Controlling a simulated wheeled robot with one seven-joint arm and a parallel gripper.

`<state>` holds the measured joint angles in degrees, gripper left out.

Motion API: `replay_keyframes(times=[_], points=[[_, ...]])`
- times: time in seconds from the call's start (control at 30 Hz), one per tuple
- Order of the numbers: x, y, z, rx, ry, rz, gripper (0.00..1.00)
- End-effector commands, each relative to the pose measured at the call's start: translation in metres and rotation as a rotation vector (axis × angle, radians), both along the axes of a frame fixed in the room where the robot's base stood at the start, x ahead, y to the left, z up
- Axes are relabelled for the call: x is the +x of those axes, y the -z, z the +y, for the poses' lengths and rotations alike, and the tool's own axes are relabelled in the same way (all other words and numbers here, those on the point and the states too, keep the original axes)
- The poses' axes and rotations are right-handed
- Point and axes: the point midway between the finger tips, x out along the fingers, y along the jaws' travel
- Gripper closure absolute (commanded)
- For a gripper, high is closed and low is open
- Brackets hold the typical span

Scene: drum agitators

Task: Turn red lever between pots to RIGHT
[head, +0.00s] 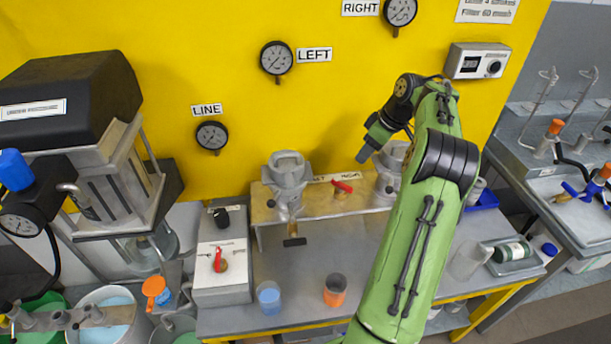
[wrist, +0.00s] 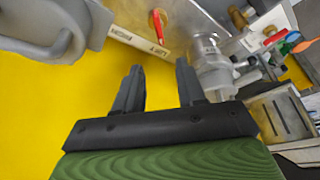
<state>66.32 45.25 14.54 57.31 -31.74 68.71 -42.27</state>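The red lever (head: 342,186) sits on a brass base on the tan platform between two grey pots. It also shows at the top of the wrist view (wrist: 157,26), beside a label strip. I cannot tell clearly which way its handle points. The left pot (head: 288,175) and the right pot (head: 391,165) flank it; the right one is partly hidden by my arm. My gripper (head: 364,156) is above the platform, to the upper right of the lever and near the right pot. In the wrist view its fingers (wrist: 158,85) are apart, with nothing between them.
A second red lever (head: 218,260) is on the grey box (head: 222,285) at left. A blue cup (head: 268,297) and an orange cup (head: 335,290) stand on the bench in front. The yellow wall (head: 330,110) with gauges is close behind the pots.

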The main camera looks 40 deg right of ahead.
Motion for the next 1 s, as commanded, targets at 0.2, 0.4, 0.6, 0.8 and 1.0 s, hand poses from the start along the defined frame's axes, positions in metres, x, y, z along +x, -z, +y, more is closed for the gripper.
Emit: replay_keyframes(times=[0.2, 0.4, 0.6, 0.8, 1.0], points=[[0.004, 0.024, -0.004, 0.002, -0.002, -0.002, 0.61], [0.022, 0.071, 0.002, 0.004, 0.0, -0.001, 0.61], [0.04, 0.116, 0.008, 0.004, 0.0, -0.001, 0.61], [0.051, 0.144, 0.01, 0.001, 0.002, -0.003, 0.61], [0.053, 0.149, 0.01, -0.001, 0.003, -0.004, 0.61]])
